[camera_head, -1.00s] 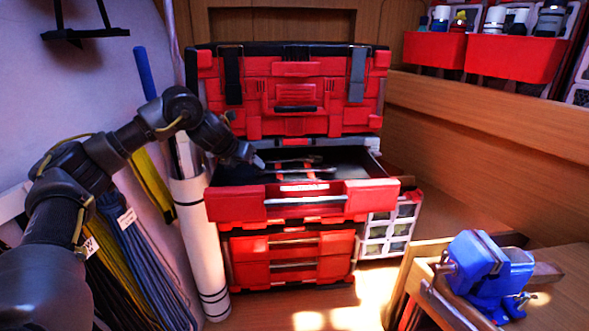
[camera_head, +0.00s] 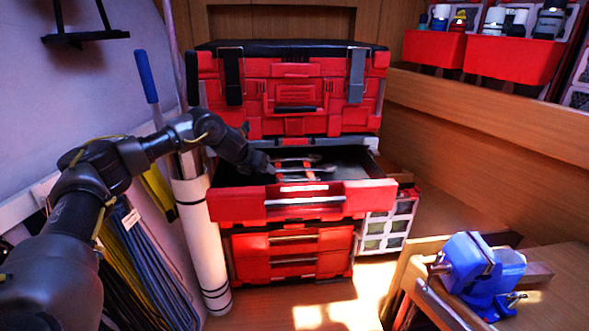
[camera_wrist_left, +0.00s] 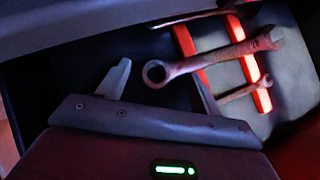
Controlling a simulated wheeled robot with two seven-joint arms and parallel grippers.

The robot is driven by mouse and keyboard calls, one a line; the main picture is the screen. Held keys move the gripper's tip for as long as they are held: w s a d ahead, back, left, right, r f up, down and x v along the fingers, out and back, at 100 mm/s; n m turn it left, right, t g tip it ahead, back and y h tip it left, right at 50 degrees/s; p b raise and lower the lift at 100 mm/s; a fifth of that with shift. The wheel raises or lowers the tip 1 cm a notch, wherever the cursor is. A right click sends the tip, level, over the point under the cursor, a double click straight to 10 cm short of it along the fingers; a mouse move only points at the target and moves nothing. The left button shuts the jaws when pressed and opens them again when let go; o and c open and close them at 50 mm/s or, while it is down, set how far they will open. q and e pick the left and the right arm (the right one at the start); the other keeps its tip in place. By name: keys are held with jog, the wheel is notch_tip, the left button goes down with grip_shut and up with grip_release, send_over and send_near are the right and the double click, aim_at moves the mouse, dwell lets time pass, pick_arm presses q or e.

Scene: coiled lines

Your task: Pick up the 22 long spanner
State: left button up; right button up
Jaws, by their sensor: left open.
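Three metal spanners lie in the open top drawer (camera_head: 345,200), across two red strips. The largest in the left wrist view, a long spanner (camera_wrist_left: 215,59), has its ring end at left and its open end at right. Another spanner (camera_wrist_left: 195,16) lies above it, partly cut off, and a shorter one (camera_wrist_left: 243,91) below. I cannot read any size marks. My left gripper (camera_head: 271,168) is inside the drawer at the spanners' left ends. In the wrist view my open gripper (camera_wrist_left: 162,84) has its fingers either side of the long spanner's ring end. Contact is unclear. My right gripper is not in view.
A red toolbox (camera_head: 295,95) stands over the drawer, limiting room above its back. A white tube (camera_head: 200,240) stands close left of the drawers. A blue vise (camera_head: 480,268) is on a wooden bench at right. Cables hang at left.

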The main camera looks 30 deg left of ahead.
pick_arm(q)
jog(key=c, duration=0.7)
jog(key=shift+s, duration=0.1)
grip_shut()
jog(key=shift+r, duration=0.1)
